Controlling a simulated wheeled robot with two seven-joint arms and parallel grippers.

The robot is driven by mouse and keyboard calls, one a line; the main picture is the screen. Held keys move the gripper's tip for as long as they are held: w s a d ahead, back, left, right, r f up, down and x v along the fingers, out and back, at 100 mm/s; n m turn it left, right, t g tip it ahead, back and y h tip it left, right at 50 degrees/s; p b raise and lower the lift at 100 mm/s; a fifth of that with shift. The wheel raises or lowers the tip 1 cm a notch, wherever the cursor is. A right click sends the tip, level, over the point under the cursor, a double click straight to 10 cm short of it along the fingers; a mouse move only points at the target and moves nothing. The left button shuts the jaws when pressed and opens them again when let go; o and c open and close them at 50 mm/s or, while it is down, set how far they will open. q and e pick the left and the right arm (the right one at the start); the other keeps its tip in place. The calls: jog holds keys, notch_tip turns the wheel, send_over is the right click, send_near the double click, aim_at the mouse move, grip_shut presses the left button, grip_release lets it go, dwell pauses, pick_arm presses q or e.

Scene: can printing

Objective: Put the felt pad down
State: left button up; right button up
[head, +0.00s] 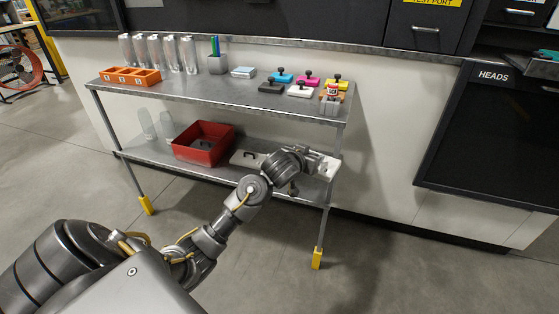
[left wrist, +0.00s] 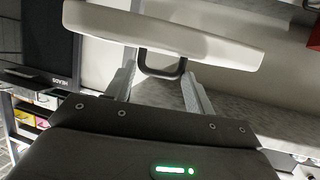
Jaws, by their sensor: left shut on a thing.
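My left gripper (head: 314,163) is at the right end of the cart's lower shelf, seen at a distance in the head view. In the left wrist view its fingers (left wrist: 158,78) are shut on the dark loop handle of the felt pad (left wrist: 165,32), a pale, thick slab. The pad also shows in the head view (head: 331,168), just beyond the fingers. I cannot tell whether it touches the lower shelf (head: 153,150). My right gripper is not in view.
The upper shelf (head: 200,89) is close above, holding an orange rack (head: 130,76), clear cylinders and coloured knobbed blocks. Cart legs stand nearby.

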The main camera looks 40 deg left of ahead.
aim_at(331, 173)
pick_arm(q)
jog(key=shift+m+h, duration=0.5)
jog(key=shift+h, duration=0.1)
jog(key=d+r, duration=0.1)
jog(key=d, duration=0.1)
jog(key=d+r, duration=0.1)
jog(key=d, duration=0.2)
jog(key=d+r, duration=0.1)
jog(key=d, duration=0.1)
jog(key=shift+w+d+r, duration=0.1)
jog(key=shift+w+d, duration=0.2)
jog(key=shift+d, duration=0.05)
jog(key=s+d+r, duration=0.3)
jog(key=d, duration=0.4)
jog(key=s+d+r, duration=0.3)
jog(key=d, duration=0.4)
jog(key=s+d+r, duration=0.4)
jog(key=d, duration=0.2)
jog(key=shift+d, duration=0.4)
